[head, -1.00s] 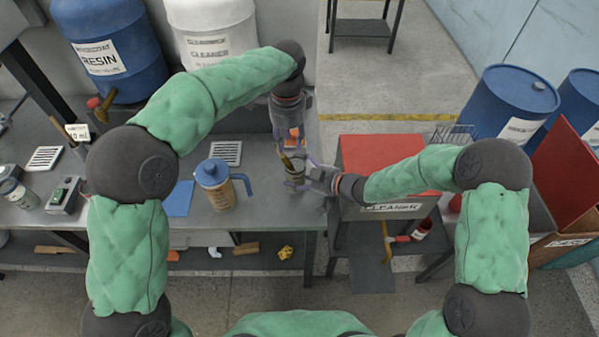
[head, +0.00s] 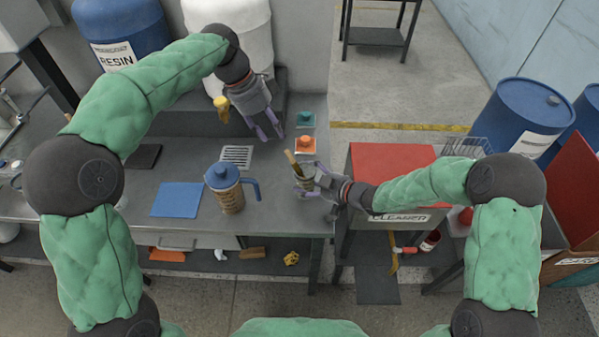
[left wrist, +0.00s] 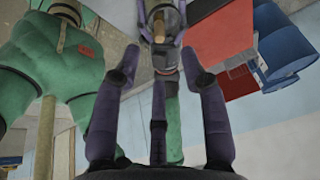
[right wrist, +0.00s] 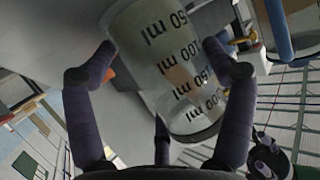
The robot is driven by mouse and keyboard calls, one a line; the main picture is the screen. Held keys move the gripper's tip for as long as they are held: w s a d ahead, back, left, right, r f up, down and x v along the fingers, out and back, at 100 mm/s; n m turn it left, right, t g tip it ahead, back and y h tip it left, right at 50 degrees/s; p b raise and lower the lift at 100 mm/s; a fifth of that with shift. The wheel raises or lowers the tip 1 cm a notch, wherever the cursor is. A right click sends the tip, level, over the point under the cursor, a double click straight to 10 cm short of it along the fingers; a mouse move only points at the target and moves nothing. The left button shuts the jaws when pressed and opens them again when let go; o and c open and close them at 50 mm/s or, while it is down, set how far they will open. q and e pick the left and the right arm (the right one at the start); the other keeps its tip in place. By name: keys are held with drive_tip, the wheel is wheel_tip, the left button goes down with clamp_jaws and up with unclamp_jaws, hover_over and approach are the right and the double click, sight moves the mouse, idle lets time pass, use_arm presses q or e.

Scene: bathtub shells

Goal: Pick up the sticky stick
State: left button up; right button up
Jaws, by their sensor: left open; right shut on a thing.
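A wooden stick (head: 290,158) stands tilted in a clear measuring cup (head: 303,184) near the right end of the grey counter. My right gripper (head: 309,178) is shut on the cup from the right. In the right wrist view the cup (right wrist: 172,70) fills the middle, with its ml marks between the fingers. My left gripper (head: 269,131) is open and empty, behind and to the left of the cup, apart from the stick. The left wrist view shows the cup (left wrist: 165,22) and the stick (left wrist: 159,27) beyond the spread fingers.
A blue-lidded jug (head: 228,190) stands left of the cup, beside a blue sheet (head: 177,199). Behind the cup are an orange-topped item (head: 305,145) and a teal item (head: 305,119). A red-topped cleaner cabinet (head: 388,160) stands right of the counter.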

sight(286, 151)
use_arm(q)
drive_tip(key=x, duration=1.1)
drive_tip(key=shift+s+d+f, duration=0.15)
drive_tip(key=shift+d+f, duration=0.05)
drive_tip(key=shift+f, duration=0.1)
drive_tip(key=shift+c, duration=0.3)
clamp_jaws()
